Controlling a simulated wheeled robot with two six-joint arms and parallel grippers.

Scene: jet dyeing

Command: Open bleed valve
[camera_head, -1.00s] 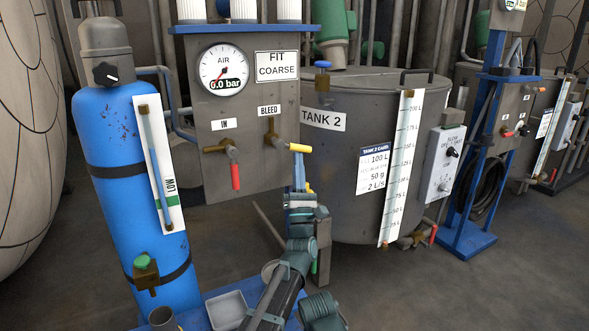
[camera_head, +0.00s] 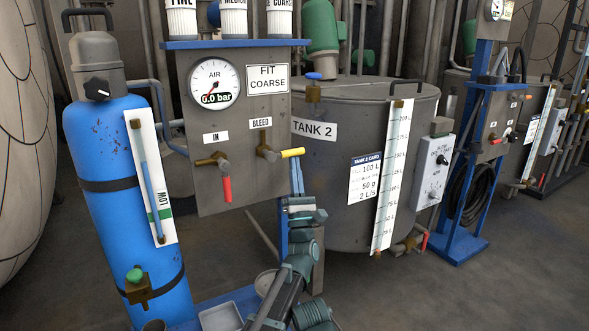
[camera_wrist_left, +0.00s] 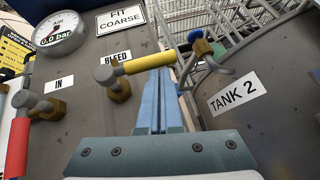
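The bleed valve (camera_head: 266,153) sits on the grey panel under the BLEED label (camera_head: 261,123). Its yellow handle (camera_head: 292,153) points right, about level. It also shows in the left wrist view (camera_wrist_left: 149,64). My left gripper (camera_head: 296,162) comes up from below, its blue fingers upright with their tips at the handle's outer half. In the left wrist view, the fingers (camera_wrist_left: 157,85) lie side by side with no visible gap, nothing between them. The tips are just under the handle; I cannot tell if they touch. My right gripper is not in view.
The IN valve (camera_head: 222,160) with a red handle (camera_head: 226,189) hangs left of the bleed valve. The air gauge (camera_head: 214,83) reads 0.0 bar. A blue cylinder (camera_head: 110,190) stands left, and Tank 2 (camera_head: 335,190) stands close on the right. Grey floor is open at lower right.

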